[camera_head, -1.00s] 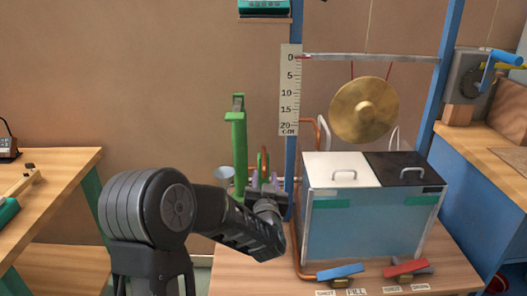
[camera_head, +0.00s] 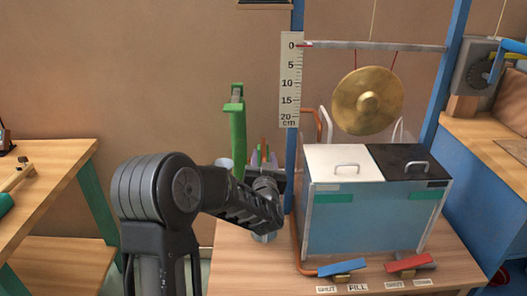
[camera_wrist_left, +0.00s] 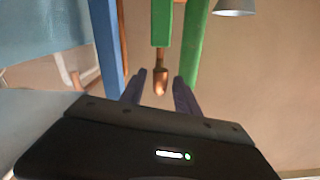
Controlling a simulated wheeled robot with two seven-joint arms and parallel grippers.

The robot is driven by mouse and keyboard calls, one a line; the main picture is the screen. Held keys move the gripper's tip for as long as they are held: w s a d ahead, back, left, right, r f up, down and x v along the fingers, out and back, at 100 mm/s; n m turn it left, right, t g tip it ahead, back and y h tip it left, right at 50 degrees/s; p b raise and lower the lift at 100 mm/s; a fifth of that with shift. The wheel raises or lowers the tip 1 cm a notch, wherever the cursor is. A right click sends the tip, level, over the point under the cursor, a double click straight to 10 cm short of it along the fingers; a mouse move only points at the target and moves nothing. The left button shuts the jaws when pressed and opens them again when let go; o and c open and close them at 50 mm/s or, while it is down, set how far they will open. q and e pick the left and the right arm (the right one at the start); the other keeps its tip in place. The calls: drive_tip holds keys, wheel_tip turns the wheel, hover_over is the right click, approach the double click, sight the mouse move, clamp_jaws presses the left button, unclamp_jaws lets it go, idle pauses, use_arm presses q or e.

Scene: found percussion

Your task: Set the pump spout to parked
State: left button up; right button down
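The green pump (camera_head: 237,135) stands left of the blue post, behind my left arm. In the left wrist view, a green bar (camera_wrist_left: 161,22) of it ends in a copper-coloured tip (camera_wrist_left: 160,82), which looks like the spout. My left gripper (camera_head: 264,158) is beside the pump. In the left wrist view its two dark fingers (camera_wrist_left: 158,92) are apart, with the copper tip showing in the gap between them. I cannot tell whether either finger touches it. The pump's lower part is hidden behind my arm. My right gripper is not in view.
A tank (camera_head: 370,215) with a white and a black lid stands right of the gripper, close by. A blue post (camera_head: 296,100) with a scale (camera_head: 290,80) rises between. A gong (camera_head: 368,101) hangs above. A grey cup (camera_head: 223,164) is left of the pump.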

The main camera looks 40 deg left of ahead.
sight(264, 148)
use_arm(q)
drive_tip(key=shift+x, duration=2.25)
drive_tip(key=shift+c, duration=0.4)
clamp_jaws()
